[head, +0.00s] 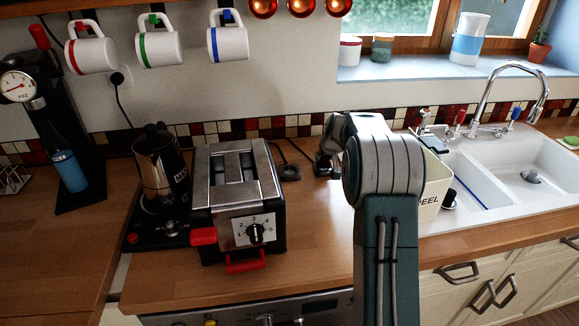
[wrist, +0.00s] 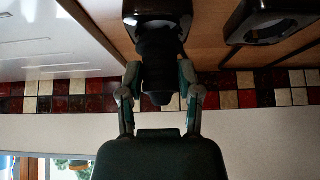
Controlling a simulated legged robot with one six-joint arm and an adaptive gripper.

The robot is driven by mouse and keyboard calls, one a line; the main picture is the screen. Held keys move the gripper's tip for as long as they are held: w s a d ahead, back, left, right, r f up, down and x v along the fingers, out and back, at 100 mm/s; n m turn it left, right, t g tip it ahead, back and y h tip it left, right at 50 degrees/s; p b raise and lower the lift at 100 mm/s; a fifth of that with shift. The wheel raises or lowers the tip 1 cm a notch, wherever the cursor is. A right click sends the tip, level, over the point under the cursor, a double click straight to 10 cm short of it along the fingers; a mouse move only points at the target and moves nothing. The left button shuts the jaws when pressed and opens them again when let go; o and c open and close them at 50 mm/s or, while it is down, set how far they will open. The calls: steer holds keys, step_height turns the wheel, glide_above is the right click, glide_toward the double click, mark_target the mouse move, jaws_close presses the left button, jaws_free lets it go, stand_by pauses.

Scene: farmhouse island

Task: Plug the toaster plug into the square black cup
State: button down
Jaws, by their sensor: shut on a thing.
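My gripper (wrist: 159,72) is shut on a dark plug (wrist: 158,50) in the wrist view, one finger on each side of it. The plug's far end overlaps a black cup (wrist: 158,8) on the counter; I cannot tell whether it is inside or only in front. A second black cup (wrist: 270,20), squarish outside with a rounded opening, stands beside it and is empty. In the head view this second cup (head: 290,172) lies right of the toaster (head: 238,200). My gripper (head: 324,162) is by the back wall there, partly hidden by my arm.
A moka pot (head: 160,165) on a black hob stands left of the toaster. A cream bin (head: 432,190) and the white sink (head: 490,160) are to the right. A dark cord runs behind the toaster. The tiled wall is close behind my gripper; the front counter is clear.

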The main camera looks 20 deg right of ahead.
steer(key=shift+f, duration=0.6)
stand_by(0.3)
steer(key=shift+c, duration=1)
jaws_free()
steer(key=shift+c, duration=1.4)
steer(key=shift+r, duration=0.1)
steer(key=shift+r, duration=3.45)
